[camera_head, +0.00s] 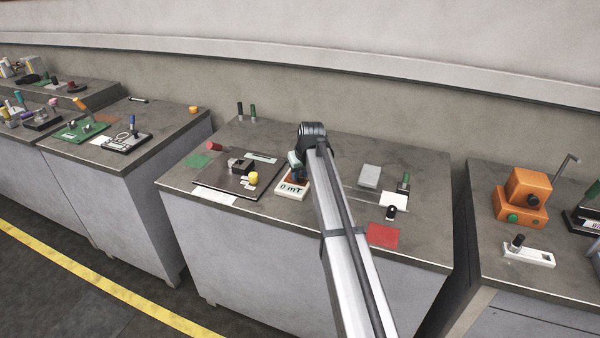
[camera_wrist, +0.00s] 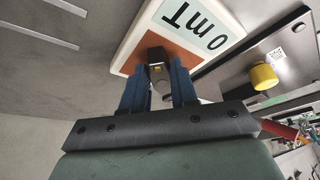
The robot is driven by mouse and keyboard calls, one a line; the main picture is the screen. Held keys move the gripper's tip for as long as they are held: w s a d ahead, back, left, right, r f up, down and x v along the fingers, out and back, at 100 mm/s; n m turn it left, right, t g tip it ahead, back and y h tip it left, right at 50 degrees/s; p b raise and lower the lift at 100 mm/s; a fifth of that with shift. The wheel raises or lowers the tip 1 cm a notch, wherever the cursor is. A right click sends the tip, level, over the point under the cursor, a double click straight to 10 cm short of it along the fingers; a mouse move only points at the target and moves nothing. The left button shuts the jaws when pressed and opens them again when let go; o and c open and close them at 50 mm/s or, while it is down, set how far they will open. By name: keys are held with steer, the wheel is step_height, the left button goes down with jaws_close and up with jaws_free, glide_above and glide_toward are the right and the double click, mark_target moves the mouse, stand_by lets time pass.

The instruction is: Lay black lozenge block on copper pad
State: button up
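My gripper (camera_wrist: 160,80) has two blue fingers, closed on a small dark block (camera_wrist: 157,57) with a yellowish spot, which looks like the black lozenge block. The block's far end lies over the copper pad (camera_wrist: 130,63) in the wrist view. I cannot tell whether it touches the pad. The pad is a brown-orange area on a white unit with a "0 mT" display (camera_wrist: 195,22). In the head view the white unit (camera_head: 291,193) stands at the bench's middle. My gripper (camera_head: 298,172) is just above its back end, and my arm hides the block.
Left of the unit is a dark plate (camera_head: 222,183) with a black block-like part (camera_head: 241,166) and a yellow cylinder (camera_head: 253,178). To the right are a grey box (camera_head: 369,176), a black-topped knob (camera_head: 391,212) and a red sheet (camera_head: 383,235). The bench front has bare room.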

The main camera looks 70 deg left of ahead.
steer(key=o, duration=0.5)
